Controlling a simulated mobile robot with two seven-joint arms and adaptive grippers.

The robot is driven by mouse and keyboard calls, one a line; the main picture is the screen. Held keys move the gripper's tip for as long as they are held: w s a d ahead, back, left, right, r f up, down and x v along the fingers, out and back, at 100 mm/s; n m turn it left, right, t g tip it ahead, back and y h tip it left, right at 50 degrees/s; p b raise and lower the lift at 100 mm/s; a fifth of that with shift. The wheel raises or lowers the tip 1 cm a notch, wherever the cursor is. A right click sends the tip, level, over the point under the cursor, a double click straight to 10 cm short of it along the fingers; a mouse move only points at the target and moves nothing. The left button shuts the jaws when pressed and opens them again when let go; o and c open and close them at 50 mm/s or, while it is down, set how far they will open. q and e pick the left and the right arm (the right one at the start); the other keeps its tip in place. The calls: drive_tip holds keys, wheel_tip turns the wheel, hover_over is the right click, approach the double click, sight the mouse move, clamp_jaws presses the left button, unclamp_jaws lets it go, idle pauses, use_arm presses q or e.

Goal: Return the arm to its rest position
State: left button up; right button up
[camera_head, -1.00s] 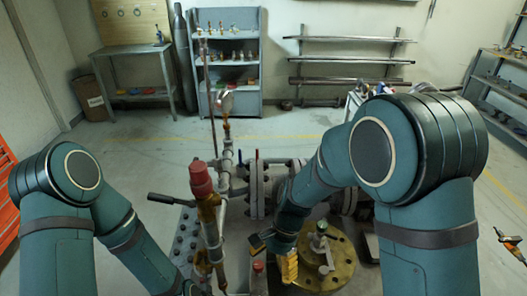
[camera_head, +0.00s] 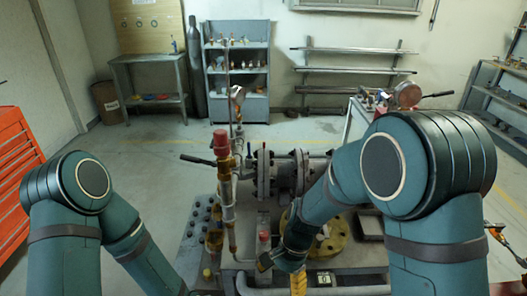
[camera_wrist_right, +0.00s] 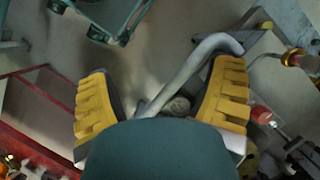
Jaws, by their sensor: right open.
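My right arm (camera_head: 345,195) reaches down and inward in the head view. Its gripper (camera_head: 283,272) hangs at the lower middle, in front of the pipe assembly, with yellow finger pads showing. In the right wrist view the two yellow-padded fingers (camera_wrist_right: 160,105) are spread wide with nothing gripped between them. A bent grey pipe (camera_wrist_right: 195,62) shows beyond the gap. My left arm (camera_head: 110,220) bends down at the left; its gripper is outside the frame. A brass-coloured round flange (camera_head: 336,240) lies just beyond the right gripper, partly hidden by my right arm.
A flanged valve body (camera_head: 283,174) and an upright pipe with a red cap (camera_head: 221,143) stand ahead. A shelf (camera_head: 238,72), a bench (camera_head: 150,68) and a pipe rack (camera_head: 350,70) are at the back. A red cabinet (camera_head: 18,170) is left. Open floor lies behind the assembly.

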use_arm(q)
drive_tip(key=shift+b+x, duration=0.7)
drive_tip(key=shift+x, duration=0.15)
use_arm(e)
drive_tip(key=s+d+f+n+t, duration=0.2)
drive_tip(key=d+f+n, duration=0.1)
drive_tip(key=f, duration=0.4)
drive_tip(key=s+d+f+n+t, duration=0.2)
drive_tip(key=s+d+f+n, duration=0.1)
drive_tip(key=f, duration=0.5)
drive_tip(key=shift+s+f+n+t+y, duration=0.2)
drive_tip(key=shift+f+n+t+y, duration=0.1)
drive_tip(key=shift+n+t+y, duration=0.15)
use_arm(q)
drive_tip(key=shift+a, duration=0.2)
use_arm(e)
drive_tip(key=shift+d, duration=0.1)
